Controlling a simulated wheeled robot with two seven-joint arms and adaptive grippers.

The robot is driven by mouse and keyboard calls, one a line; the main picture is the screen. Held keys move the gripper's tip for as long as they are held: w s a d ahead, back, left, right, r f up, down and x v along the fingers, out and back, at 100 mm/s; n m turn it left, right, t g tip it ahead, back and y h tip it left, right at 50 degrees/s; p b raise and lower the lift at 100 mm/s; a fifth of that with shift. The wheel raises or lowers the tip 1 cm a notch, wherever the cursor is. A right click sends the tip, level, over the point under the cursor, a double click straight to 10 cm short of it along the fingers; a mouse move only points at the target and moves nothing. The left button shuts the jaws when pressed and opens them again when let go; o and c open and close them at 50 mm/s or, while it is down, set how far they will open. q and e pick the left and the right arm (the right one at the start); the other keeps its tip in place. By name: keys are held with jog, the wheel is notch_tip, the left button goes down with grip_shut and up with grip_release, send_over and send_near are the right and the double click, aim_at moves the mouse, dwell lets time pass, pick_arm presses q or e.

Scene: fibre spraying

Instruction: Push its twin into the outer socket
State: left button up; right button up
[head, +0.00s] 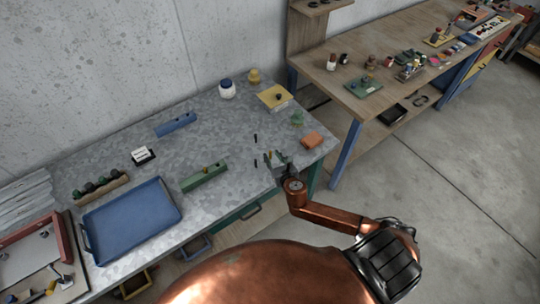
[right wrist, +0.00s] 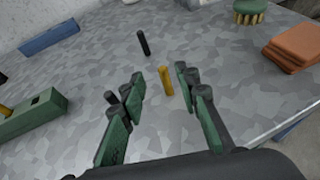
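A yellow peg (right wrist: 165,80) is on the grey bench top between the spread fingers of my right gripper (right wrist: 160,88), with clear gaps on both sides. In the head view my right gripper (head: 277,158) is over the bench's right part. A green block (head: 204,177) lies to its left with a yellow peg in its top. In the right wrist view the green block (right wrist: 38,115) shows a dark opening near its right end; its left part is cut off. One black peg (right wrist: 143,42) is beyond the yellow peg; another (right wrist: 110,98) is partly behind the left finger.
A blue block (head: 175,124) lies farther back. A blue tray (head: 131,222) is on the left. An orange stack (head: 312,140), a green-topped brush (head: 297,118) and a yellow pad (head: 273,96) are near the right end. Bench between gripper and green block is mostly clear.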

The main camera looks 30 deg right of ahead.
aim_at(270, 151)
jog(key=x, duration=0.4)
jog(key=shift+w+d, duration=0.2)
jog(key=shift+d, duration=0.05)
grip_shut()
